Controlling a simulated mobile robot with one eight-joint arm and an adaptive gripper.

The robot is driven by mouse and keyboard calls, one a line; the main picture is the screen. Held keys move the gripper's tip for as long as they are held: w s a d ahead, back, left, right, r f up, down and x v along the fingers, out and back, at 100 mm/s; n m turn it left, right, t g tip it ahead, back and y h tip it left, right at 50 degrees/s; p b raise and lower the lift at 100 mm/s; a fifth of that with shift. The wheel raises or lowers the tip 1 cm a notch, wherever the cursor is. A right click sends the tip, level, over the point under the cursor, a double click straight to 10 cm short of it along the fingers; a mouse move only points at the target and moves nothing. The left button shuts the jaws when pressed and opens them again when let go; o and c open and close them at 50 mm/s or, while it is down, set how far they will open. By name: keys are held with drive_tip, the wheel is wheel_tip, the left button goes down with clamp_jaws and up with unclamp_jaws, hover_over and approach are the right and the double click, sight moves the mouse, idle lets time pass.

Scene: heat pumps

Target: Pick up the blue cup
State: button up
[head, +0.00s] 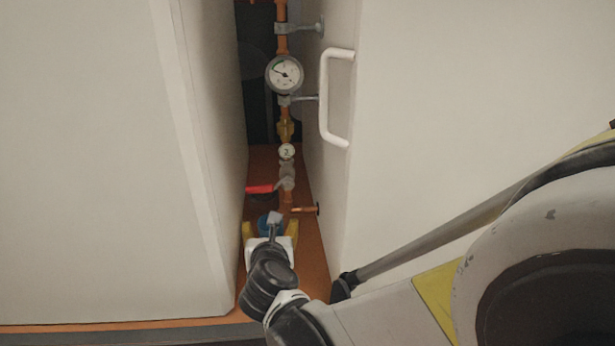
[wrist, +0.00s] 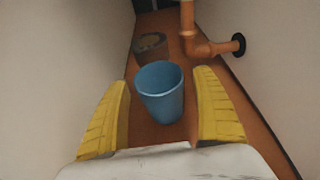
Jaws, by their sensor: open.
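The blue cup (wrist: 160,94) stands upright on the orange-brown floor of a narrow gap, seen in the wrist view. My gripper (wrist: 162,95) is open, with one yellow finger on each side of the cup. The fingers appear apart from the cup, with a gap on both sides. In the head view the cup (head: 266,224) is partly hidden behind my gripper (head: 269,229) and wrist.
Pale panels wall the gap closely on both sides; the right one has a white handle (head: 325,97). Behind the cup are a dark round container (wrist: 150,46), copper pipe (wrist: 192,42), gauge (head: 285,74) and red valve lever (head: 260,189).

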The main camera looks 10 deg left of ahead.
drive_tip(key=shift+s, duration=0.1)
drive_tip(key=c, duration=1.4)
